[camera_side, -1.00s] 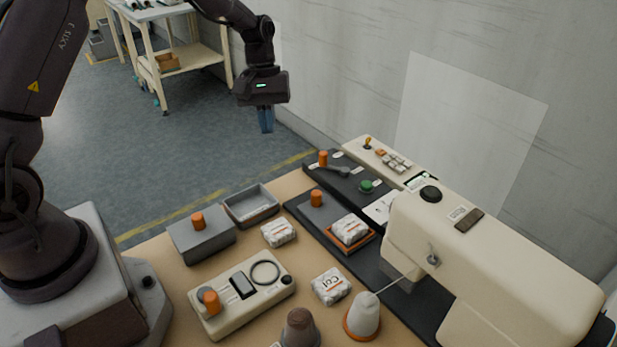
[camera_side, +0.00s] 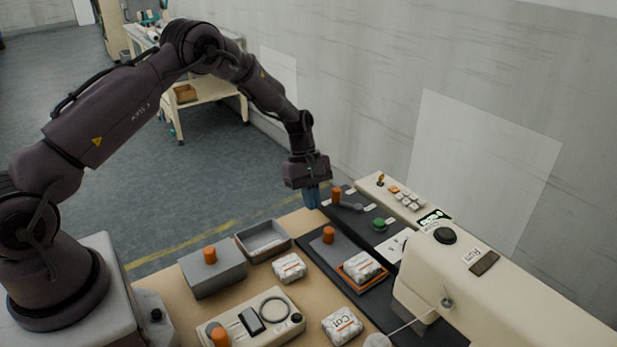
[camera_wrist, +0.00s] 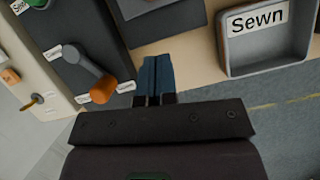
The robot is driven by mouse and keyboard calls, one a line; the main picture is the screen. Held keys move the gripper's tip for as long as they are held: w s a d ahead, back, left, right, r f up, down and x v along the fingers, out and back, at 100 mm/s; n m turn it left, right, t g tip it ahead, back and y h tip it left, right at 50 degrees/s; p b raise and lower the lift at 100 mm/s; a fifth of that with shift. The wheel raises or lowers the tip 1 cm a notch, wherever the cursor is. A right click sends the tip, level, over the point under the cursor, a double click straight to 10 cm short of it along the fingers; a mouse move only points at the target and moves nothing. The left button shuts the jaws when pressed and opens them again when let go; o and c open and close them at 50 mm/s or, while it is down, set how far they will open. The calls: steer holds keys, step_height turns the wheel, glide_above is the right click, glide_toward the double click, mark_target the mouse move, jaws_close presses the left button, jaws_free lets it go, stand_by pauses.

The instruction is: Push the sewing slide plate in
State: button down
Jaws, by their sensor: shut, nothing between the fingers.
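The slide plate (camera_side: 327,252) is a flat grey plate on the dark machine bed. An orange knob (camera_side: 328,235) stands up at its far end, and an orange-rimmed tray (camera_side: 375,277) with a white wadding roll (camera_side: 361,266) sits at its near end. My gripper (camera_side: 312,204) is shut and empty, pointing down beyond the knob end of the plate, apart from the knob. In the wrist view the blue fingertips (camera_wrist: 155,64) are together near the edge of a dark grey surface; the knob is not in that view.
A lever with an orange handle (camera_side: 336,195) stands close right of my gripper; it also shows in the wrist view (camera_wrist: 103,90). The Sewn tray (camera_wrist: 270,62), a grey lidded box (camera_side: 212,273), loose rolls and the cream sewing machine (camera_side: 480,290) stand around.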

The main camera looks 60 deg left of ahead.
mark_target(371, 269)
steer(key=shift+s+d+f, duration=0.1)
steer(key=shift+d+f, duration=0.05)
steer(key=shift+d, duration=0.6)
steer(key=shift+s+d+f, duration=0.1)
steer(key=shift+d+f, duration=0.1)
steer(key=shift+d, duration=0.5)
steer(key=shift+s+d+f, duration=0.1)
steer(key=shift+d+f, duration=0.05)
steer(key=shift+d, duration=0.6)
steer(key=d, duration=1.5)
steer(key=shift+a, duration=0.15)
